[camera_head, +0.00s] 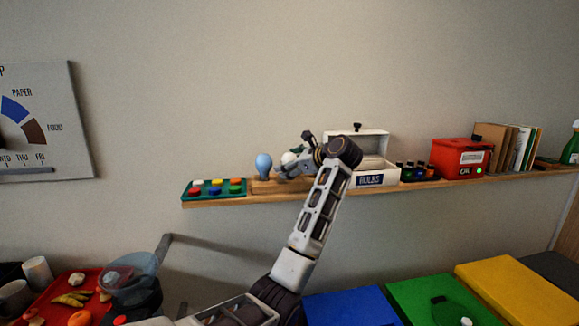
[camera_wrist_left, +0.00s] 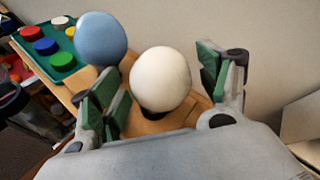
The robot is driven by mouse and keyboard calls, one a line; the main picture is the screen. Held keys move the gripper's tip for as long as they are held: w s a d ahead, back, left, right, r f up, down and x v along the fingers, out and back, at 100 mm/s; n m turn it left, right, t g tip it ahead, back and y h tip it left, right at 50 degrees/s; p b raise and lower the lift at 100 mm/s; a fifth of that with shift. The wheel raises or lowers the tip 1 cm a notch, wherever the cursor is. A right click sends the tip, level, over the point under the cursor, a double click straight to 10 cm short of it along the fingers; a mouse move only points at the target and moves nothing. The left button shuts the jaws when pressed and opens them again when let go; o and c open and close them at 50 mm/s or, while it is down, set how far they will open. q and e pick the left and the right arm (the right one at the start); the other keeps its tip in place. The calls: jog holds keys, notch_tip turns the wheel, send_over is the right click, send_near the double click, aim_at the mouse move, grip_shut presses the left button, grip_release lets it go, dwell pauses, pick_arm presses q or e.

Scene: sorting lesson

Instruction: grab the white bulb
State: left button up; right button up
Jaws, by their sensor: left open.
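The white bulb (camera_wrist_left: 160,76) stands on the wooden shelf in a dark base or socket, between the green-padded fingers of my left gripper (camera_wrist_left: 157,88) in the left wrist view. The fingers are open, with a gap showing on the right side; the left finger is close to the bulb, and I cannot tell whether it touches. In the head view the white bulb (camera_head: 289,157) is partly hidden behind my left gripper (camera_head: 290,168). A blue bulb (camera_head: 263,166) stands just left of it, close to the left finger; it also shows in the wrist view (camera_wrist_left: 100,38). My right gripper is out of view.
A green tray of coloured caps (camera_head: 216,199) lies left on the shelf (camera_head: 400,187). Right of the gripper stand an open white box labelled BULBS (camera_head: 370,181), small dark bottles (camera_head: 415,172) and a red box (camera_head: 461,157). The wall is close behind.

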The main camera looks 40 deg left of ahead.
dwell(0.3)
pick_arm(q)
jog(key=c, duration=0.9)
jog(key=shift+r, duration=0.1)
jog(key=shift+r, duration=4.95)
jog(key=shift+f, duration=0.1)
